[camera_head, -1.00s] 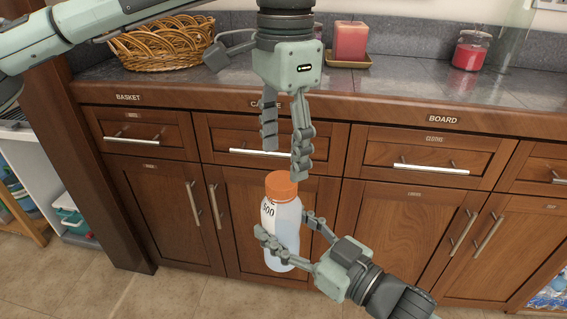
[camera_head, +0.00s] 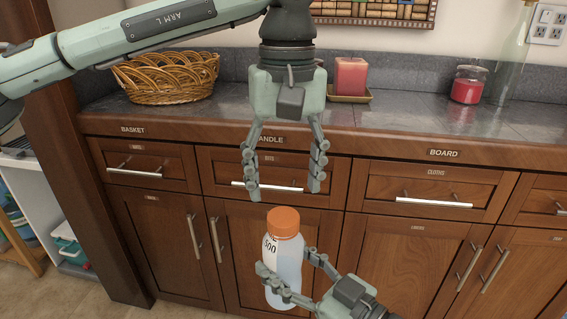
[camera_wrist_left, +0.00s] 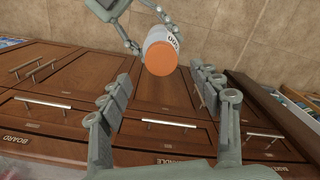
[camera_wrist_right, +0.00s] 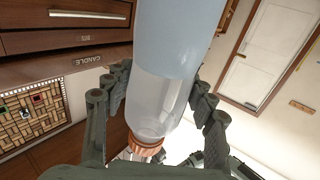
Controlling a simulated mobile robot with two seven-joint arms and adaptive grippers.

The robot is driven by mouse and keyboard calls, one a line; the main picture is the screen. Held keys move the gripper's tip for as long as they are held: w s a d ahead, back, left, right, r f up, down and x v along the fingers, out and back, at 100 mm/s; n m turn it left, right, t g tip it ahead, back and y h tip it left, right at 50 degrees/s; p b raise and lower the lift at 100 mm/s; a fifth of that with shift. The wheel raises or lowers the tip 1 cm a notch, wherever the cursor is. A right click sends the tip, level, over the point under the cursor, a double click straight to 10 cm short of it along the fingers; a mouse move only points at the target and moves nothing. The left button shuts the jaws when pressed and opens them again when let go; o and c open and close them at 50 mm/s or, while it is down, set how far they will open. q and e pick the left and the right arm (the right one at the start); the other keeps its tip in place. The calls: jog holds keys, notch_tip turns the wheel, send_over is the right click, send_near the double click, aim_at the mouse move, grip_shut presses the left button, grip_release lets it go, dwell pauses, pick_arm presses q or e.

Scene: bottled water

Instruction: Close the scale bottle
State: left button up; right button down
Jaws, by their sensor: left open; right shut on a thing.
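The scale bottle (camera_head: 287,262) is clear with an orange cap (camera_head: 283,222) on top and a printed scale on its side. It is held roughly upright in front of the cabinet doors. My right gripper (camera_head: 286,277) is shut on its lower body; the bottle also fills the middle of the right wrist view (camera_wrist_right: 170,70). My left gripper (camera_head: 287,196) points down, open and empty, just above the cap and apart from it. In the left wrist view the orange cap (camera_wrist_left: 161,57) lies beyond the open fingers (camera_wrist_left: 165,100). Whether the cap is tight cannot be told.
Wooden cabinets with metal handles (camera_head: 268,186) stand close behind the grippers. The counter (camera_head: 245,110) above holds a wicker basket (camera_head: 165,80), a pink candle (camera_head: 350,76) on a tray and a red jar candle (camera_head: 467,88).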

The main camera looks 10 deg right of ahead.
pick_arm(q)
jog(key=n, duration=0.5)
jog(key=shift+r, duration=0.15)
jog(key=n, duration=0.5)
jog(key=shift+r+n, duration=0.15)
jog(key=shift+n, duration=0.15)
jog(key=n, duration=0.5)
jog(key=shift+r, duration=0.15)
jog(key=n, duration=0.5)
jog(key=shift+a+r, duration=0.1)
jog(key=shift+r, duration=0.05)
jog(key=n, duration=0.5)
jog(key=shift+r, duration=0.15)
jog(key=n, duration=0.5)
jog(key=shift+r, duration=0.15)
jog(key=n, duration=0.4)
jog(key=shift+r+n, duration=0.1)
jog(key=shift+n, duration=0.3)
jog(key=n, duration=0.4)
jog(key=shift+r+n, duration=0.15)
jog(key=shift+n, duration=0.25)
